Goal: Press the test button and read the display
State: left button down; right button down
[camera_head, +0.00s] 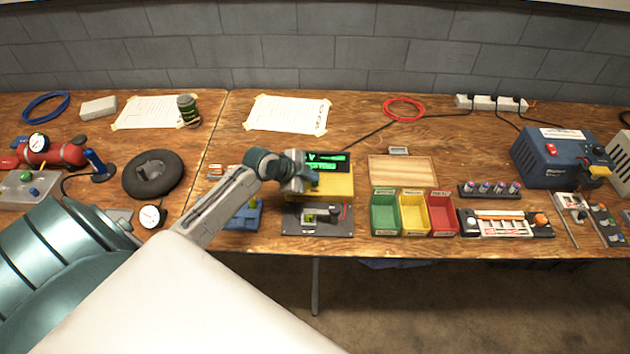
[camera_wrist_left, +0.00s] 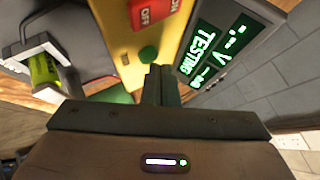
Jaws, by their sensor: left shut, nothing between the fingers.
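A yellow tester (camera_head: 338,187) stands on the bench with a black display (camera_head: 338,159) at its back. In the left wrist view, the lit display (camera_wrist_left: 215,48) shows "TESTING" in green and dashes with a "V". A round green button (camera_wrist_left: 148,54) is on the yellow face, beside a red switch (camera_wrist_left: 145,12) marked "OFF". My left gripper (camera_head: 312,180) is shut and empty over the tester; its fingertips (camera_wrist_left: 158,72) are right beside the green button. I cannot tell whether they touch it. My right gripper is in neither view.
A dark cradle (camera_head: 318,220) in front of the tester holds a green-yellow piece (camera_wrist_left: 42,68). Green, yellow and red bins (camera_head: 413,230) and a wooden tray (camera_head: 400,168) stand to the right. A blue charger (camera_head: 550,160) is farther right. A paper sheet (camera_head: 287,114) lies behind.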

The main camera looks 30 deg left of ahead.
aim_at(311, 186)
pick_arm(q)
jog(key=shift+r, duration=0.45)
jog(key=shift+r, duration=0.1)
notch_tip(311, 186, up, 5)
jog(key=p, duration=0.4)
dwell(0.7)
